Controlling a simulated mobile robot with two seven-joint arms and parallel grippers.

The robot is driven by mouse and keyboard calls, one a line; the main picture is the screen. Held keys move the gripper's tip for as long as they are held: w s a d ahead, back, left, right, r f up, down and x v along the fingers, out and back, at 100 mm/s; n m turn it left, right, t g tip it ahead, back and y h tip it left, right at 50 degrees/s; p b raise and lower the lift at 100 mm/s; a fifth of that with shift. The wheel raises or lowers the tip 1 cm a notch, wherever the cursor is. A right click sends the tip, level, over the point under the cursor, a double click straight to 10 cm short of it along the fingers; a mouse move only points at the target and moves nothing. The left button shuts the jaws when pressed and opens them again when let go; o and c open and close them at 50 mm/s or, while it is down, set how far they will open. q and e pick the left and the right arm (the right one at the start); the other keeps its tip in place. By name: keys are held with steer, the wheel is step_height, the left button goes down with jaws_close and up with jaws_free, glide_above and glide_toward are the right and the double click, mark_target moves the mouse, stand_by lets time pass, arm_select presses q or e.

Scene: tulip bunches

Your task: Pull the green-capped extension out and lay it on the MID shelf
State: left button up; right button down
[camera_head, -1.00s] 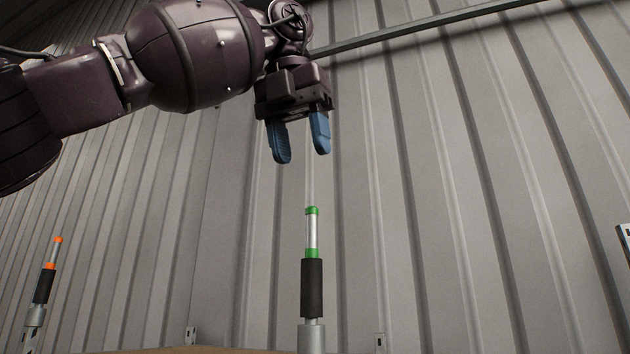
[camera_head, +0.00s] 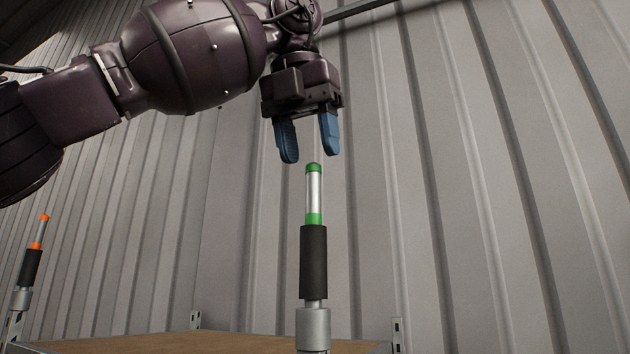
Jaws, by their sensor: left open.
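The green-capped extension (camera_head: 314,194) stands upright, a silver tube with a green cap on top and a green band below. It rises out of a black sleeve (camera_head: 313,262) set on a grey metal base (camera_head: 312,327). My left gripper (camera_head: 308,158) points down with its blue fingers open and empty. In the picture its fingertips sit just above the green cap, one to each side; I cannot tell the depth between them. My right gripper is not in view. Which shelf is the MID one cannot be told here.
An orange-capped extension (camera_head: 40,232) in a similar black sleeve stands at the far left. A brown shelf board (camera_head: 200,342) with metal corner posts shows at the bottom. A grey corrugated wall (camera_head: 480,200) fills the background.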

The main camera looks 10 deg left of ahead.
mark_target(312, 164)
arm_select(q)
steer(key=shift+x, duration=2.65)
steer(key=shift+s, duration=0.1)
steer(key=shift+c, duration=0.4)
jaws_close()
